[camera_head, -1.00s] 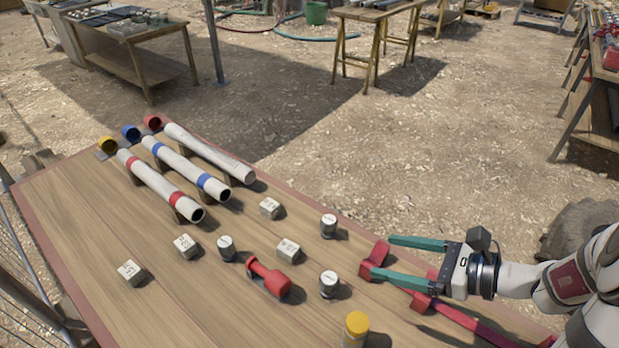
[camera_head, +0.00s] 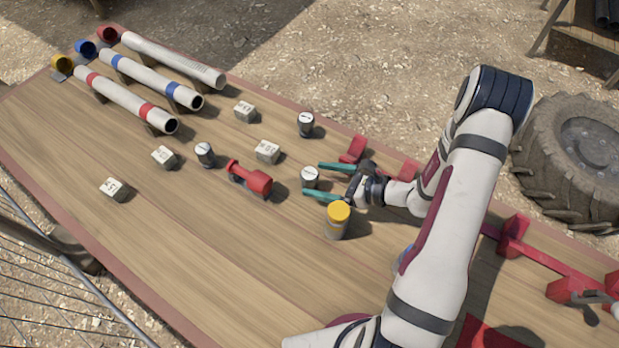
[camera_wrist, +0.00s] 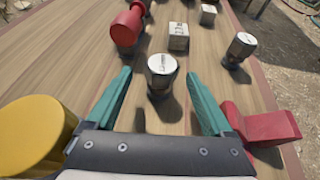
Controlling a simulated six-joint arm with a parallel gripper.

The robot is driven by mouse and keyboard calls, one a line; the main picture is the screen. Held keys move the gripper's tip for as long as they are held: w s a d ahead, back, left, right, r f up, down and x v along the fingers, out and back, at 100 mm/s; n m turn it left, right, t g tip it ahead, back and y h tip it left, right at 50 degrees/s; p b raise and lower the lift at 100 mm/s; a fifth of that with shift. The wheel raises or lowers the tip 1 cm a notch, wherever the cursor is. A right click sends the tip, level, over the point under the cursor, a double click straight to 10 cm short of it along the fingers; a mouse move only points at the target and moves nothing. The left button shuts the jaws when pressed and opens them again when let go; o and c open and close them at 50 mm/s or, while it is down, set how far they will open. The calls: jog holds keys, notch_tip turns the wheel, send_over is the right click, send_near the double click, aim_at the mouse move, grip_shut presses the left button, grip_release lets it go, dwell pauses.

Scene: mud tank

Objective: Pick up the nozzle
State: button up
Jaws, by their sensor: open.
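The red nozzle (camera_head: 250,180) lies on its side on the wooden table, left of my gripper; in the wrist view it is at the upper left (camera_wrist: 127,25). My gripper (camera_head: 312,179) is open, its teal fingers pointing left in the head view. A small silver-topped cylinder (camera_head: 310,173) stands in front of or between the fingertips; in the wrist view it is between them (camera_wrist: 161,72), with visible gaps on both sides. The nozzle is apart from my fingers, beyond this cylinder. Nothing is held.
A yellow-capped jar (camera_head: 338,220) stands close to my gripper. A red block-like holder (camera_wrist: 260,122) is near the right finger. Pale cubes (camera_head: 267,151) and other cylinders (camera_head: 305,124) stand around. Striped tubes (camera_head: 133,98) lie at the far left. The near left table is clear.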

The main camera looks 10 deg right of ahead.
jog(key=x, duration=0.6)
jog(key=shift+w+f, duration=0.1)
jog(key=shift+f, duration=0.05)
grip_shut()
